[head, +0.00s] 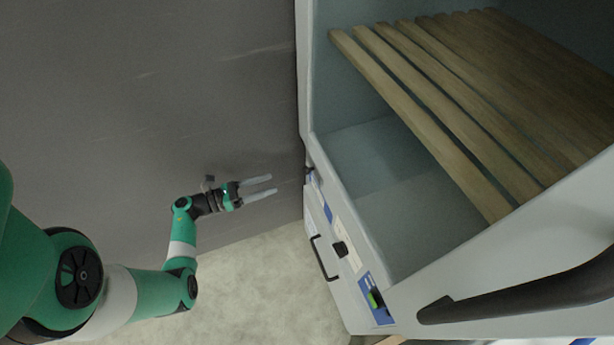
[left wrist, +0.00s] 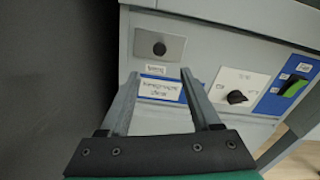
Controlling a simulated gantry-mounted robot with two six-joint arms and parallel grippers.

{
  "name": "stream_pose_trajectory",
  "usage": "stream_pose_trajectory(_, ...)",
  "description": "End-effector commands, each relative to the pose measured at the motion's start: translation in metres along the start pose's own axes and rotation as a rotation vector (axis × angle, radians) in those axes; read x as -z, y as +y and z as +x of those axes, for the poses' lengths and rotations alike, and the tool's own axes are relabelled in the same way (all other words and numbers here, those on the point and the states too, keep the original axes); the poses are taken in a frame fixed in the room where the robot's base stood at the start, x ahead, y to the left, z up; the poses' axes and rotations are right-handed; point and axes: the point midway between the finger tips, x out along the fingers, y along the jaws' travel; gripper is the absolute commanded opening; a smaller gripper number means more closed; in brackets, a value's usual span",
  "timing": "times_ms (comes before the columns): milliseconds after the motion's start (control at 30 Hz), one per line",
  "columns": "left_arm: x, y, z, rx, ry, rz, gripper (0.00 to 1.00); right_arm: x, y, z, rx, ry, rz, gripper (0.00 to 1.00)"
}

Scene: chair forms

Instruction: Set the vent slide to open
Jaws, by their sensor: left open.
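A grey metal plate (left wrist: 172,47) with a small dark round knob (left wrist: 159,48) is on the cabinet front in the left wrist view. It looks like the vent slide, but its small label (left wrist: 156,71) is too blurred to read. The knob is near the middle of the plate. In the head view the plate is hard to make out at the cabinet's front edge. My left gripper (head: 272,186) is open and empty, its fingers pointing at the cabinet front with a gap. In the left wrist view its fingertips (left wrist: 161,74) are just below the plate. My right gripper is not in view.
The panel also has a blue-edged label (left wrist: 162,89), a black rotary knob (left wrist: 237,97) on a white plate and a green switch (left wrist: 296,87) on a blue plate. Below is a black handle (head: 325,258). Wooden slats (head: 440,130) lie in the open cabinet. The floor (head: 262,285) is clear.

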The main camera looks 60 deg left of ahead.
Motion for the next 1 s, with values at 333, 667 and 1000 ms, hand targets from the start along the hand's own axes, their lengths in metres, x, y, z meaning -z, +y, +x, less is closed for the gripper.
stream_pose_trajectory(333, -0.001, -0.001, 0.044, 0.006, 0.001, 0.004, 0.64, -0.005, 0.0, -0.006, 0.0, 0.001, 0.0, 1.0)
stream_pose_trajectory(667, -0.002, 0.0, 0.108, 0.002, -0.001, 0.001, 0.64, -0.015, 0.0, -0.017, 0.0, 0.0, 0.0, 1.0)
stream_pose_trajectory(1000, -0.004, 0.0, 0.117, -0.002, -0.002, 0.0, 0.64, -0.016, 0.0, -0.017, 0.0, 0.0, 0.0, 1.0)
